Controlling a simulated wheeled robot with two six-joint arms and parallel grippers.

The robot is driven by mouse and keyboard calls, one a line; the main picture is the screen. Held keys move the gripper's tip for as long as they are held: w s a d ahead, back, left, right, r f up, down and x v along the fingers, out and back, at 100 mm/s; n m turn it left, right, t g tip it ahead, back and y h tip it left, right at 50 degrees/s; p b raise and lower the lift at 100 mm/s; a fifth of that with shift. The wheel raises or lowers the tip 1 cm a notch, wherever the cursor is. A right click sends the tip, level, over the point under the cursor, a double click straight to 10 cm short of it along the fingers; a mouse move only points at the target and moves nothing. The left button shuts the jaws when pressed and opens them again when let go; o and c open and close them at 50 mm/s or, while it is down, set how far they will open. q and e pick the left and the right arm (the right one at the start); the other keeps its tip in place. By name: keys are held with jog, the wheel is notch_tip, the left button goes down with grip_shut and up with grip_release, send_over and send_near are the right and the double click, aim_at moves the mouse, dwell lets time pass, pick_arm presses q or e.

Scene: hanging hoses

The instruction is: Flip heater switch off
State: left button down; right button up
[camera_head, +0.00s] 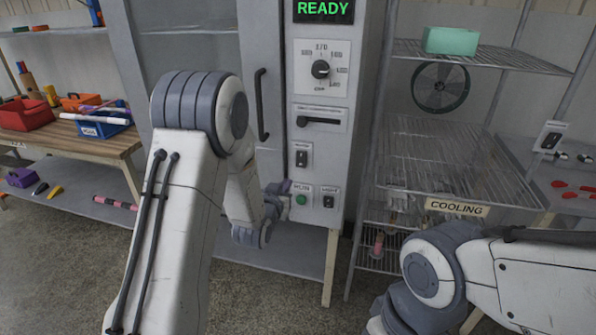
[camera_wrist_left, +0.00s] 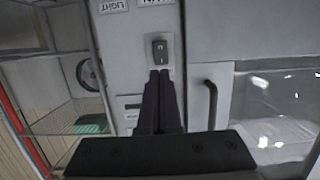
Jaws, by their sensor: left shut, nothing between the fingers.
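The heater switch (camera_head: 301,157) is a small dark rocker on a light plate on the grey control panel, below a black horizontal lever. In the left wrist view, which is upside down, the heater switch (camera_wrist_left: 159,48) sits just beyond the fingertips, centred on them. Whether it is on or off is too small to tell. My left gripper (camera_head: 285,187) is shut and empty, low in front of the panel, near the green button. Its dark fingers (camera_wrist_left: 159,73) point at the switch; contact cannot be told. My right gripper is out of view; only its arm shows at lower right.
A green button (camera_head: 301,199) and a light switch (camera_head: 328,201) sit below the heater switch. A rotary knob (camera_head: 320,69) is above it. A door handle (camera_head: 262,104) stands out to the left. A wire cooling rack (camera_head: 440,160) stands at right.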

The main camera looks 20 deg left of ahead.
pick_arm(q)
jog(key=shift+w+a, duration=0.1)
jog(key=shift+w, duration=0.05)
jog(key=p, duration=0.3)
send_near(300, 164)
jog(key=x, duration=0.6)
jog(key=shift+w+f, duration=0.1)
jog(key=shift+w, duration=0.3)
jog(key=shift+b, duration=0.3)
